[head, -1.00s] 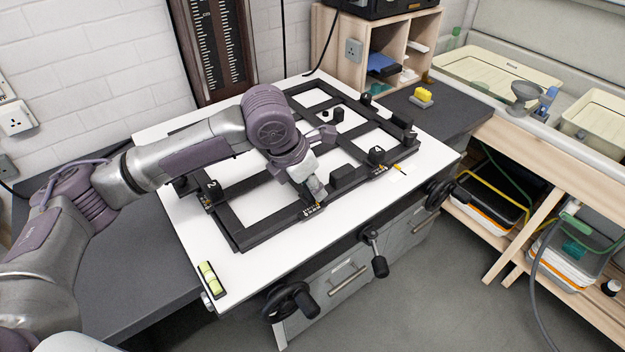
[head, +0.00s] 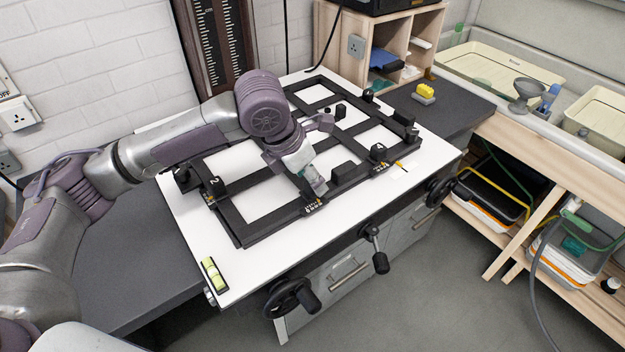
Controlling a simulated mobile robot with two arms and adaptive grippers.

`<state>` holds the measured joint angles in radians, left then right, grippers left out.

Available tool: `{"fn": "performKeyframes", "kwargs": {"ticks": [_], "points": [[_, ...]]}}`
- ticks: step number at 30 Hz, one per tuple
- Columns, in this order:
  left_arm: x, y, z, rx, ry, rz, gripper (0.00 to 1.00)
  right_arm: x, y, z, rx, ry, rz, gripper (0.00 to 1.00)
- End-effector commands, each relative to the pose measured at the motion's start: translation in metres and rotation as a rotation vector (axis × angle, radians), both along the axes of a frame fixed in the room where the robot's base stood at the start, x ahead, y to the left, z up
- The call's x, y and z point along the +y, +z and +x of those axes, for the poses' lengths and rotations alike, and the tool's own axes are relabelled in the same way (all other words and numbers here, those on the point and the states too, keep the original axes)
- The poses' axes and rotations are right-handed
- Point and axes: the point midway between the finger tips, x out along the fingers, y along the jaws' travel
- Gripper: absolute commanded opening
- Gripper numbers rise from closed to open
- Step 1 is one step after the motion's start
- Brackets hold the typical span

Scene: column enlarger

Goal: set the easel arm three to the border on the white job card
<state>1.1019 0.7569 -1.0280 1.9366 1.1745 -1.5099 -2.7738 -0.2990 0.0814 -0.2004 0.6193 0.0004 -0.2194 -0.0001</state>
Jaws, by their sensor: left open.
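The black easel (head: 238,224) lies on the white baseboard, its bars crossing into several openings. Number plates 2 (head: 215,184) and 4 (head: 378,151) are readable on its blocks. My left gripper (head: 317,186) points down over the near bar, beside a small scale (head: 313,208) and close to a black block (head: 344,175). It is open; whether it touches anything I cannot tell. A figure 3 is not readable, and the gripper and wrist hide part of the easel there. The job card's border is not readable. My right gripper is not in view.
A spirit level (head: 214,273) lies at the board's near left corner. Hand cranks (head: 290,297) and a lever (head: 375,250) stick out at the front. A yellow sponge (head: 425,91) sits on the dark bench behind. The enlarger column (head: 212,45) stands at the back.

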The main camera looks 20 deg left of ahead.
Motion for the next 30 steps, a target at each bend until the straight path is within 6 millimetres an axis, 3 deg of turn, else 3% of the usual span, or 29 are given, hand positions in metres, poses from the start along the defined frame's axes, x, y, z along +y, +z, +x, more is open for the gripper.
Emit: {"fn": "performKeyframes", "kwargs": {"ticks": [6,12,18,30], "points": [[0.012,0.046,-0.014,-0.006,0.002,0.0,0.56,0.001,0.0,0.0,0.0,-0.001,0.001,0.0],[0.019,0.076,-0.024,-0.004,0.001,0.0,0.56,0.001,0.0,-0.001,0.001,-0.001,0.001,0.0],[0.023,0.088,-0.029,-0.001,0.001,0.0,0.56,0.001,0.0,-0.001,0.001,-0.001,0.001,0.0],[0.023,0.089,-0.029,-0.001,0.001,-0.001,0.56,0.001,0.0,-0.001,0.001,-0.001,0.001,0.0]]}}
